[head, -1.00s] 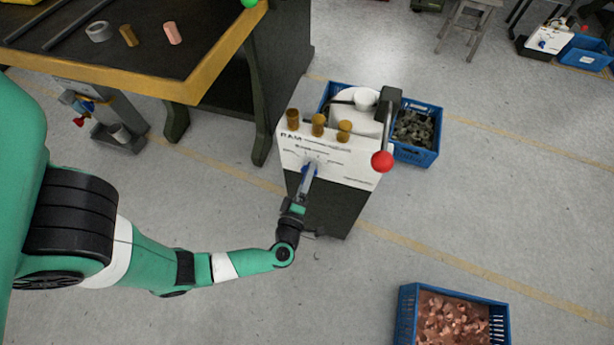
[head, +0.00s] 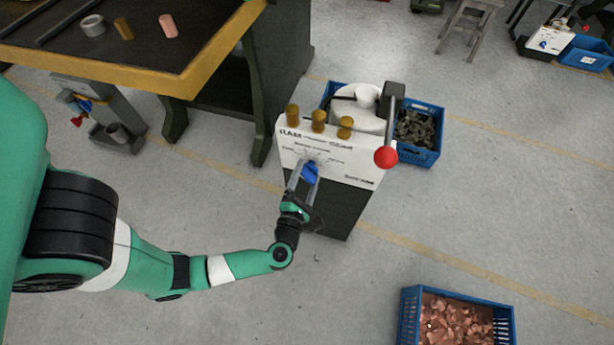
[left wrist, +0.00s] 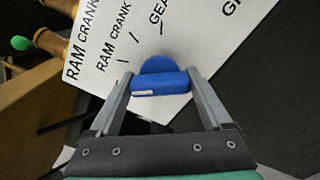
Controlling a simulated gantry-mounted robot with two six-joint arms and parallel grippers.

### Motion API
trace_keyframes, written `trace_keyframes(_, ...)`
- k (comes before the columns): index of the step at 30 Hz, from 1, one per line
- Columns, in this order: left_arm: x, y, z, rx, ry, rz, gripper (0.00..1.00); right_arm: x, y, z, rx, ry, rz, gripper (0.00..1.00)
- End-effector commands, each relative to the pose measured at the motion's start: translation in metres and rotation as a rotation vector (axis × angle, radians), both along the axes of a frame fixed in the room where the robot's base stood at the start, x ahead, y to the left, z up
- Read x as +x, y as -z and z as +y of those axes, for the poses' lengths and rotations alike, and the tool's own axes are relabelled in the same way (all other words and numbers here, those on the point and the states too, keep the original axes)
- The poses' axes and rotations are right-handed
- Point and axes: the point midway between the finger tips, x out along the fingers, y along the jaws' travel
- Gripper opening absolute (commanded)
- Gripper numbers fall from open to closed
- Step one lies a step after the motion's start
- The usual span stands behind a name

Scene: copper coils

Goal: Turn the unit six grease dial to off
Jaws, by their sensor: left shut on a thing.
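The blue dial (head: 311,172) sits on the white front panel (head: 345,172) of a dark machine unit in the middle of the head view. My left gripper (head: 305,178) is at this panel with one finger on each side of the dial, shut on it. In the left wrist view the blue dial (left wrist: 160,84) lies between the two grey fingertips (left wrist: 160,79). Panel lettering there reads "RAM CRANK" and part of "GEA". The dial's exact pointing is hard to read. My right gripper is not in view.
A lever with a red ball (head: 386,156) stands at the panel's right, and several brass knobs (head: 319,120) line its top. A blue crate (head: 423,155) is behind. A workbench (head: 130,70) stands at left. A crate of copper pieces (head: 408,318) is at lower right. Floor between is clear.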

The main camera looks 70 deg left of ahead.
Motion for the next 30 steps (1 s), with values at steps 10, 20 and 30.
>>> trace_keyframes(10, 0.000, 0.001, 0.000, -0.151, 0.000, -0.218, 0.27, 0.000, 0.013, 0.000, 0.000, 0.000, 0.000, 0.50)
trace_keyframes(20, 0.000, 0.000, 0.000, -0.222, -0.001, -0.316, 0.27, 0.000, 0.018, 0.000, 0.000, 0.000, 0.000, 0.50)
trace_keyframes(30, 0.000, 0.000, 0.000, -0.232, -0.001, -0.329, 0.27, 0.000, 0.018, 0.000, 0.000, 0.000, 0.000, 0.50)
